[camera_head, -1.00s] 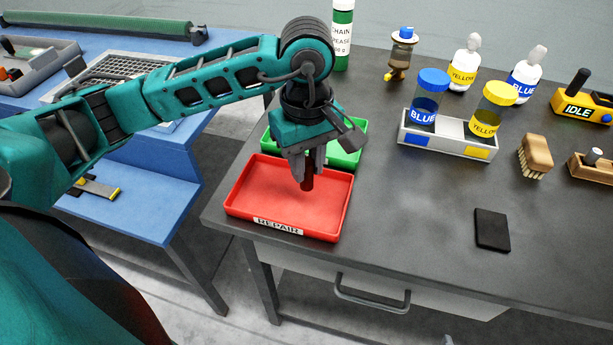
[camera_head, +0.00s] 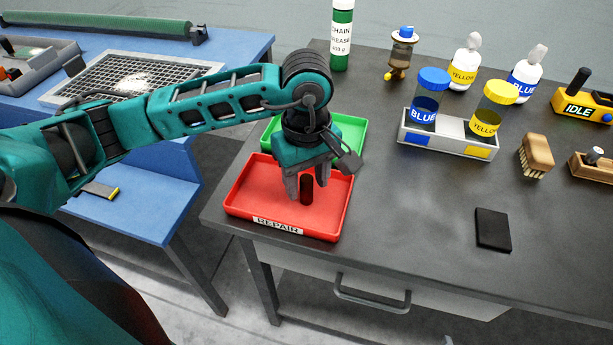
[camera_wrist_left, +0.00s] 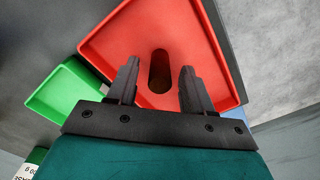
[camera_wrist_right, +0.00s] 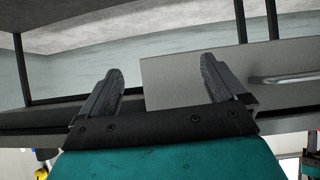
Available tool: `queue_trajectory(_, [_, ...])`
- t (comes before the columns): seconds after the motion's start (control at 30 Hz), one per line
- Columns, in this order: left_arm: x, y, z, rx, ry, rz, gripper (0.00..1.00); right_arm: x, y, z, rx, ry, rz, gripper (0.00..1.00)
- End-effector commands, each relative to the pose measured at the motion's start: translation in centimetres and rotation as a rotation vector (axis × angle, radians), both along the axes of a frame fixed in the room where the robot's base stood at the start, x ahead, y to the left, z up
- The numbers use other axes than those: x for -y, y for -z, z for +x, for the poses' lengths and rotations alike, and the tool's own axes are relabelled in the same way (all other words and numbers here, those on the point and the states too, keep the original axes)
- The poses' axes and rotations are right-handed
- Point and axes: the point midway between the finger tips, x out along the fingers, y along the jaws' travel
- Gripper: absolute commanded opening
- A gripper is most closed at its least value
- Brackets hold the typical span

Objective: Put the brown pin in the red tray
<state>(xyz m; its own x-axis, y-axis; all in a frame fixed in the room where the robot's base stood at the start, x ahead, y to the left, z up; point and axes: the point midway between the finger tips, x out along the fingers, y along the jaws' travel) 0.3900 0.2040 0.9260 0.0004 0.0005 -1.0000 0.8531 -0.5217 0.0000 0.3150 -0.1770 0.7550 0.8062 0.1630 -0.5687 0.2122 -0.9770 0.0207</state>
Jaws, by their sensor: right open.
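The brown pin (camera_head: 306,190) stands upright in the red tray (camera_head: 255,205), which has a REPAIR label on its front. In the left wrist view the pin (camera_wrist_left: 159,72) shows between the two spread fingers, with a gap on each side. My left gripper (camera_head: 307,185) is open just above the tray, around the upper part of the pin and apart from it. My right gripper (camera_wrist_right: 160,85) is open and empty in the right wrist view. It is not in the head view.
A green tray (camera_head: 350,133) lies right behind the red one. A grey rack (camera_head: 450,146) with blue-capped and yellow-capped jars stands to the right. A black flat pad (camera_head: 492,230) lies near the front edge. The table between is clear.

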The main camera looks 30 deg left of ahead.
Motion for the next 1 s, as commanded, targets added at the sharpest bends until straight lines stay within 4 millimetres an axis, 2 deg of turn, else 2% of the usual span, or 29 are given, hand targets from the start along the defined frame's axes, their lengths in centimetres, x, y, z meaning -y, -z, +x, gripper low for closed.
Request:
queue_trajectory(0.23, [0.0,-0.2,0.0,0.000,0.000,0.000,0.50,0.0,-0.2,0.0,0.000,0.000,0.000,0.97])
queue_trajectory(0.37, [0.0,-1.3,0.1,0.004,0.000,0.000,0.50,0.0,-0.4,0.0,0.001,0.000,0.000,0.97])
queue_trajectory(0.73, [0.0,-9.2,0.1,0.008,0.000,-0.001,0.50,0.0,-0.3,0.0,0.001,0.000,0.000,0.97])
queue_trajectory(0.9, [0.0,-11.5,0.1,0.004,0.000,0.000,0.50,0.0,-0.2,0.0,0.000,0.000,0.000,0.97])
queue_trajectory(1.0, [0.0,-12.1,0.0,0.002,0.000,-0.001,0.50,0.0,-0.2,0.0,0.000,0.000,0.000,0.97])
